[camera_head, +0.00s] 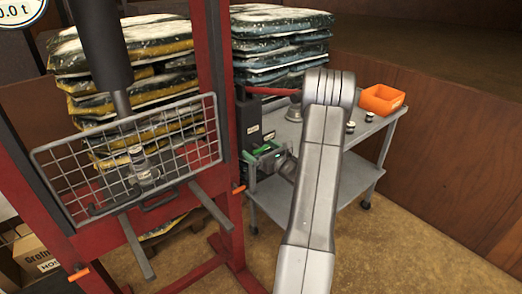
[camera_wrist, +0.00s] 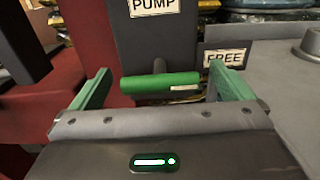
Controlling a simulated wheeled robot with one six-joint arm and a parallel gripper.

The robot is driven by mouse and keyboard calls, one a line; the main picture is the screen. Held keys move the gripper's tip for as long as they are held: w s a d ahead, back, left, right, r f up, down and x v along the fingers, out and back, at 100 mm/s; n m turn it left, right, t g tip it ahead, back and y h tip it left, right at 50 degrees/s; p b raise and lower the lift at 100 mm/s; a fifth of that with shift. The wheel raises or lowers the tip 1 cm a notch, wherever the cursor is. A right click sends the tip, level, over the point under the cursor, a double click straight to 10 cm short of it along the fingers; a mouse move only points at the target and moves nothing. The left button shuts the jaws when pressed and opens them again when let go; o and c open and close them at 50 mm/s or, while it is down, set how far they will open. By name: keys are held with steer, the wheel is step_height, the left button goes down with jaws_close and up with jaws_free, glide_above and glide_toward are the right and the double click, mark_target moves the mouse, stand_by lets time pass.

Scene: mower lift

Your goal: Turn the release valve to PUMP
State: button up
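The release valve has a green bar handle (camera_wrist: 140,85) on a short grey stem (camera_wrist: 159,66). In the wrist view the bar lies level, with a small pale label near its right end. The PUMP label (camera_wrist: 154,6) is above it on a dark panel, and the FREE label (camera_wrist: 224,58) is to its upper right. My gripper (camera_wrist: 160,78) is open, one green finger on each side of the bar, with a visible gap at both ends. In the head view my gripper (camera_head: 267,152) is at the dark pump unit (camera_head: 247,120); the handle cannot be told apart there.
A red press frame (camera_head: 213,110) with a wire mesh guard (camera_head: 85,160) stands at left. A grey cart (camera_head: 352,188) carries an orange bin (camera_head: 382,100) and small parts. Stacked bags (camera_head: 283,40) stand behind. A red lever (camera_head: 270,91) sticks out above the pump unit.

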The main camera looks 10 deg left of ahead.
steer(key=c, duration=0.8)
